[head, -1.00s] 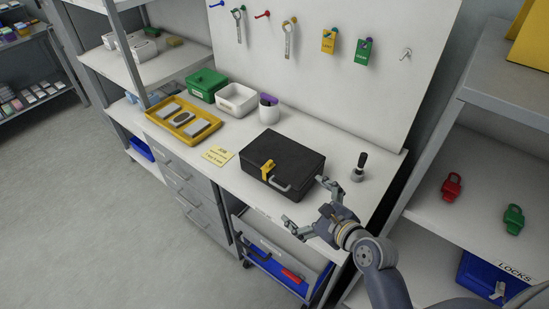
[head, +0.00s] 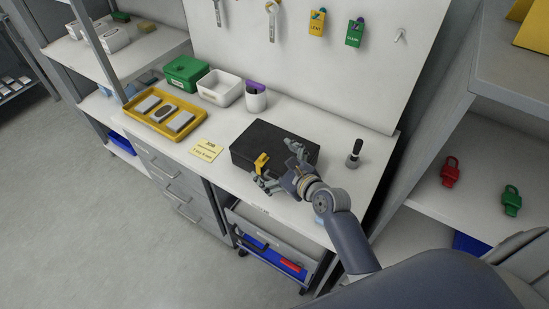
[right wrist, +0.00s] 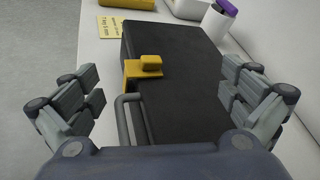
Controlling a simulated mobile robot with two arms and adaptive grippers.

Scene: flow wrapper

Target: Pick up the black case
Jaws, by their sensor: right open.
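The black case (head: 268,139) lies flat on the white workbench below the pegboard. A yellow latch or tag (head: 261,162) sits on its front edge; it also shows in the right wrist view (right wrist: 146,66). The case's grey handle (right wrist: 122,118) shows in the right wrist view, partly hidden by my gripper's body. My right gripper (head: 279,166) is open at the case's front right. In the right wrist view its fingers (right wrist: 160,105) stand wide apart, with the handle and case between them in the picture; I see no grip. My left gripper is not in view.
A yellow tray (head: 147,120), green box (head: 185,72), white bin (head: 220,87) and white cup (head: 255,101) stand left of the case. A dark-handled stamp-like tool (head: 354,155) stands to its right. A shelf with red (head: 450,172) and green locks (head: 511,200) is at right.

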